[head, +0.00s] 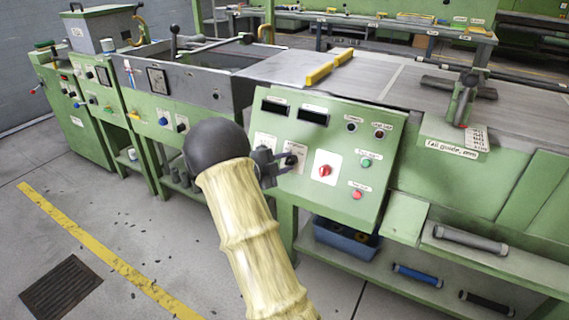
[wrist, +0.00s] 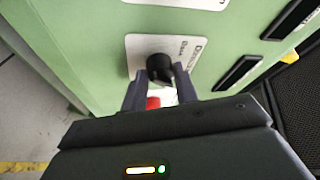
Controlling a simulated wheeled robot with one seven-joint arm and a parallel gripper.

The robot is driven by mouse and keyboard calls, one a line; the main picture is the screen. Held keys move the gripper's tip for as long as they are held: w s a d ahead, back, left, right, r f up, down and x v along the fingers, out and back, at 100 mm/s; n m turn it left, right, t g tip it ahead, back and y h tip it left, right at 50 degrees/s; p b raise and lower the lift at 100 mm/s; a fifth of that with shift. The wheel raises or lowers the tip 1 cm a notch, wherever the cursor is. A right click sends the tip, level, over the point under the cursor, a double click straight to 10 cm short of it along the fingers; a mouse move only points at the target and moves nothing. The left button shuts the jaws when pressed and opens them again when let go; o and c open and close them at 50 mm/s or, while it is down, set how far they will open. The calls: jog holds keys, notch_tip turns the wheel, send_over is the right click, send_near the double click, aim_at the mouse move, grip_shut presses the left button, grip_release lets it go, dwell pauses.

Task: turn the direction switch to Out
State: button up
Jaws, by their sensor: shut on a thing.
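The green control panel (head: 340,135) faces me in the head view. The direction switch is a black knob (wrist: 160,68) on a white plate (wrist: 136,50), partly readable as a direction label, in the wrist view. My gripper (head: 279,160) is at the panel's left side, its two fingers on either side of the knob and shut on it. In the wrist view my gripper (wrist: 160,88) reaches the knob from below. The fingers and arm hide part of the switch in the head view. The knob's exact pointing direction is unclear.
A red knob (head: 325,171) on a white plate is just right of my gripper. Green (head: 366,162) and red (head: 357,195) buttons are further right. Two dark displays (head: 313,115) are above. A blue bin (head: 345,241) stands on the shelf below.

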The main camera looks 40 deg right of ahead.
jog(key=shift+m, duration=0.4)
jog(key=o, duration=1)
jog(key=shift+c, duration=0.2)
jog(key=a+r+p, duration=0.1)
jog(key=a+p, duration=0.1)
jog(key=a, duration=0.6)
jog(key=a+r+p, duration=0.2)
jog(key=a, duration=0.7)
jog(key=shift+s+r, duration=0.3)
jog(key=shift+w, duration=0.1)
